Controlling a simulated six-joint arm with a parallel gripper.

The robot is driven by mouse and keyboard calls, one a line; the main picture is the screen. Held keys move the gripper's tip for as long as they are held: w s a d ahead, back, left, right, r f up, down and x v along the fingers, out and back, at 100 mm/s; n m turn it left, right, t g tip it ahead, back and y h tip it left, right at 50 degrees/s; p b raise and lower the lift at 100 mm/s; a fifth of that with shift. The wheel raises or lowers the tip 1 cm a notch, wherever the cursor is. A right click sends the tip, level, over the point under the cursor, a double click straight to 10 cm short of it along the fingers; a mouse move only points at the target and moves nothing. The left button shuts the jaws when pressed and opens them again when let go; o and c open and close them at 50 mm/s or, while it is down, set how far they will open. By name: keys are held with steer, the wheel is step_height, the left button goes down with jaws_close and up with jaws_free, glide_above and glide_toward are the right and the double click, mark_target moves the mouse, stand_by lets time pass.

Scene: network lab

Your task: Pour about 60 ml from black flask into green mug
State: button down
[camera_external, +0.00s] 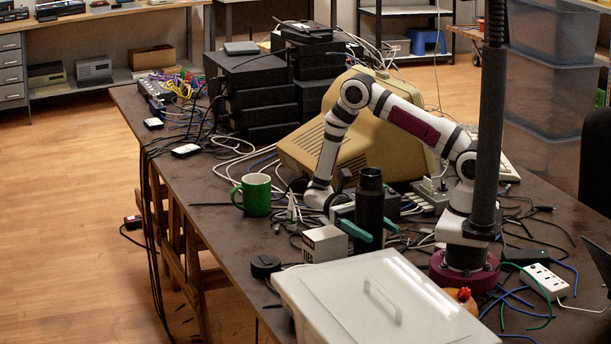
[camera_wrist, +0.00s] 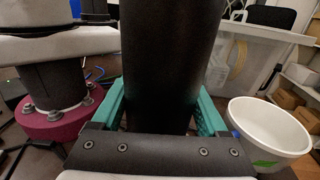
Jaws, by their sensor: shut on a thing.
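The black flask (camera_external: 369,200) stands upright, right of the middle in the external view, and fills the centre of the wrist view (camera_wrist: 170,60). My gripper (camera_external: 368,231) is shut on it, with teal fingers on both sides of its lower body. Its base is hard to make out, so I cannot tell whether it touches the table. The green mug (camera_external: 257,196) stands upright on the table, left of the flask and apart from it, handle to the left. The mug's inside is mostly hidden, and I cannot make it out in the wrist view.
A small white box (camera_external: 325,244) lies between flask and mug. A lidded white bin (camera_external: 290,290) stands in front. A beige monitor (camera_external: 305,150), black boxes (camera_external: 250,97) and many cables crowd behind. A black roll (camera_external: 265,265) lies near the table's left edge.

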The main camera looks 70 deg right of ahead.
steer(key=w+a+m+t+y, duration=0.3)
steer(key=w+m+t+y, duration=0.4)
steer(key=w+m+t, duration=1.05)
steer(key=w+d+m+t+h, duration=0.3)
steer(key=w+d+t+h, duration=0.2)
steer(key=w, duration=0.7)
steer(key=w+d+r+m+t+h, duration=0.1)
steer(key=w+d+m+t+h, duration=0.3)
steer(key=w+d+t, duration=0.5)
steer(key=w+d+h, duration=0.2)
steer(key=w+d, duration=0.2)
steer(key=d, duration=0.1)
steer(key=shift+w+d, duration=0.15)
steer(key=shift+r, duration=0.2)
